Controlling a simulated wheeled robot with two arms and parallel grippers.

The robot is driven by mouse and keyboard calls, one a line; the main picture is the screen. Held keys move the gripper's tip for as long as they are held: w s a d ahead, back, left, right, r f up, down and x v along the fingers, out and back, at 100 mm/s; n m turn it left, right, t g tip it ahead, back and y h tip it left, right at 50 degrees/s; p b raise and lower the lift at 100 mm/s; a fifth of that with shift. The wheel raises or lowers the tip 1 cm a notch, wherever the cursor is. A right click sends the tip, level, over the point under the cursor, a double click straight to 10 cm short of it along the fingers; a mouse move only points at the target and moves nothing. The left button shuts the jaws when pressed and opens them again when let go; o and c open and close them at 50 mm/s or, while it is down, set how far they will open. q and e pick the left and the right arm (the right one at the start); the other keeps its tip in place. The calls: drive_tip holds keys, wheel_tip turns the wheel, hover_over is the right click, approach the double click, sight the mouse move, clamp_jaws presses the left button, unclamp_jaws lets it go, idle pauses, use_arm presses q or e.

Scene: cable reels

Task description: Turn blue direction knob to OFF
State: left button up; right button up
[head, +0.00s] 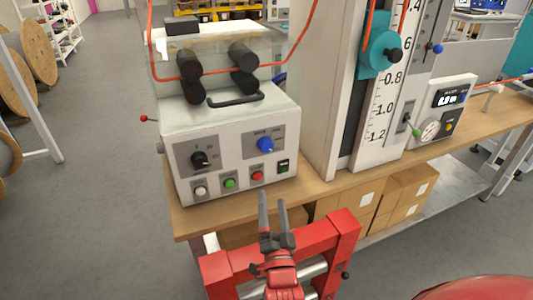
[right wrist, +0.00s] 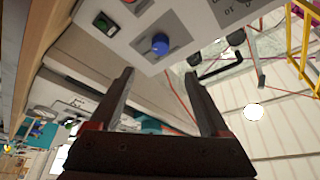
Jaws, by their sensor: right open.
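The blue direction knob (head: 265,145) is on the upper right of the front panel of a white control box (head: 185,160). Its pointer direction and the labels are too small to read. In the right wrist view the blue knob (right wrist: 160,43) shows beyond the fingers, near the top middle. My right gripper (head: 273,200) is below and in front of the panel, apart from the knob. Its two fingers are open with nothing between them, as the right wrist view (right wrist: 158,82) also shows. My left gripper is not in view.
A black knob (head: 200,159) sits left of the blue one. Below are white, green (head: 230,183) and red (head: 257,175) buttons and a dark switch (head: 283,166). Black rollers (head: 243,56) stand above the box. A tall scale column (head: 385,90) stands to the right on the wooden bench (head: 320,193).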

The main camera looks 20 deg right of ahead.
sight(266, 149)
drive_tip(key=p+x, duration=0.2)
drive_tip(key=x, duration=1.4)
drive_tip(key=shift+w+d, duration=0.1)
drive_tip(key=shift+d, duration=0.05)
clamp_jaws()
